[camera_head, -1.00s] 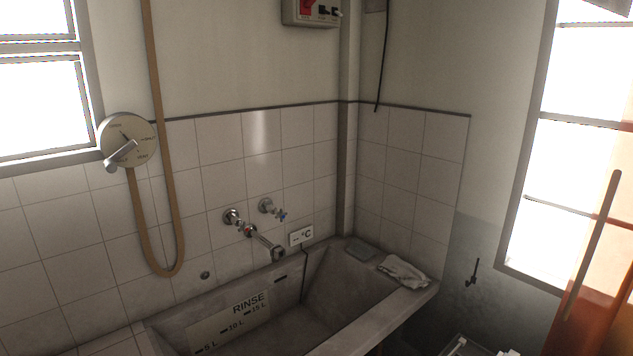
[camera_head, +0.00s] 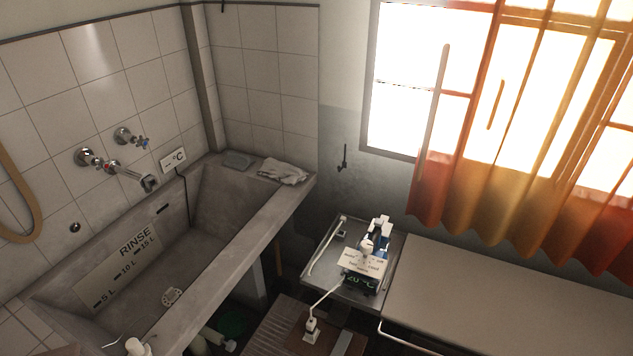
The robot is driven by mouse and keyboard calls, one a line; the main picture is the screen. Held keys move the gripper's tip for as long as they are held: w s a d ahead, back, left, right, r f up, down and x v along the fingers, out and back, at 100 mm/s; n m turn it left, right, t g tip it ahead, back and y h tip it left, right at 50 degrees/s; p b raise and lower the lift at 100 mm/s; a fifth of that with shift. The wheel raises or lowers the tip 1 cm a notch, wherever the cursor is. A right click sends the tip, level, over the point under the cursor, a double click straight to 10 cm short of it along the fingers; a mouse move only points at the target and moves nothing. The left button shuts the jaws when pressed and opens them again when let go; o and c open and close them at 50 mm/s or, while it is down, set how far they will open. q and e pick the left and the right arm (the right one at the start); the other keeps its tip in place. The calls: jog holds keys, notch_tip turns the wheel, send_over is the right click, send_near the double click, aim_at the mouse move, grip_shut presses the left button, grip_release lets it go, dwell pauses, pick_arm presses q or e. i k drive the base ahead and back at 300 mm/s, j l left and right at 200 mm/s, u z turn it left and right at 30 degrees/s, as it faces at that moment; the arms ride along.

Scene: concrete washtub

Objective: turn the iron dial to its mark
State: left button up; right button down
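A small white-and-blue appliance (camera_head: 379,234), which looks like a clothes iron, stands on a small metal table (camera_head: 325,272) right of the washtub. A pale round knob-like part (camera_head: 367,247) shows low on its front; any mark on it is too small to read. A card with small lettering (camera_head: 362,262) stands in front of it, partly hiding its lower part.
The concrete washtub (camera_head: 243,255) fills the left, with a tap (camera_head: 135,177) above it. A bare grey worktop (camera_head: 500,300) extends right.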

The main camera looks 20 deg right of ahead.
aim_at(366, 245)
jog(key=z, duration=1.05)
jog(key=k, duration=0.1)
